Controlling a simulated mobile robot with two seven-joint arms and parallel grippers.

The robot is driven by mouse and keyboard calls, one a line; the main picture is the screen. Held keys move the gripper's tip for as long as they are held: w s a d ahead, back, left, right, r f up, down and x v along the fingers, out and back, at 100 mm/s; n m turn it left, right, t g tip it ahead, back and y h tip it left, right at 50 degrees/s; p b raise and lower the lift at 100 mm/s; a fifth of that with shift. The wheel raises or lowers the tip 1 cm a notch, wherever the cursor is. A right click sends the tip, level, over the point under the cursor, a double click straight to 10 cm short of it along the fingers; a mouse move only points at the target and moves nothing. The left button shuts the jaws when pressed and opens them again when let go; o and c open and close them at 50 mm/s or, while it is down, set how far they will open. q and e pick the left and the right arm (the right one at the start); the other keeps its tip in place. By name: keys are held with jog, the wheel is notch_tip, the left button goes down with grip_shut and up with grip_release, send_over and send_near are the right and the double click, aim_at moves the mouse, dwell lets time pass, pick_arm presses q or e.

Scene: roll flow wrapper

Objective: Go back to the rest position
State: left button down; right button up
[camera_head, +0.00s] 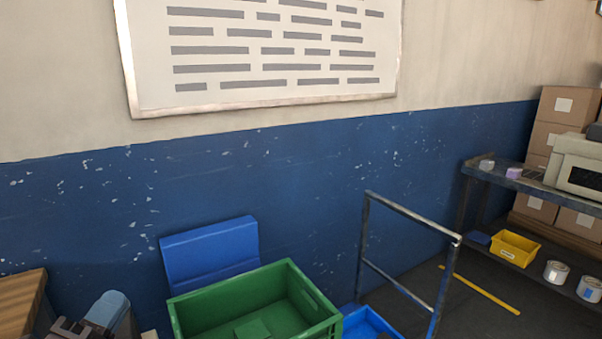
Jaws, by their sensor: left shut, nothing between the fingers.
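My left gripper (72,328) shows only in part at the bottom left corner, with a blue-grey rounded part beside it. It is shut and empty, and its lower part is cut off by the picture's edge. It is near a wooden surface (22,295) on its left; I cannot tell whether they touch. My right gripper is not in view.
A green crate (318,325) stands at the bottom middle, with a blue panel (208,250) behind it. A grey metal rail (410,216) stands right of it. A shelf (490,173), a yellow bin (514,248) and cardboard boxes (566,105) are at the right.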

pick_arm(q)
jog(key=s+a+f+n+g+y, duration=0.3)
jog(key=s+f+n+g+y, duration=0.15)
jog(key=f+n, duration=0.4)
jog(key=s+a+f+n+g+y, duration=0.4)
jog(key=f+n+g+y, duration=0.15)
jog(key=f+n, duration=0.3)
jog(key=s+d+f+n+g+h, duration=0.2)
jog(key=s+d+f+g, duration=0.15)
jog(key=s+f, duration=0.2)
jog(key=s+d+f+n+g+h, duration=0.25)
jog(key=s+f+g, duration=0.2)
jog(key=s, duration=0.25)
jog(key=w+f+t, duration=0.6)
jog(key=f+t, duration=0.1)
jog(key=f, duration=0.2)
jog(key=shift+w+d+f+t, duration=0.15)
jog(key=shift+w+d+t, duration=0.05)
jog(key=shift+d+t, duration=0.2)
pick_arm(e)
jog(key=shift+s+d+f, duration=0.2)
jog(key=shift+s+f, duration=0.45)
pick_arm(q)
jog(key=shift+m, duration=0.25)
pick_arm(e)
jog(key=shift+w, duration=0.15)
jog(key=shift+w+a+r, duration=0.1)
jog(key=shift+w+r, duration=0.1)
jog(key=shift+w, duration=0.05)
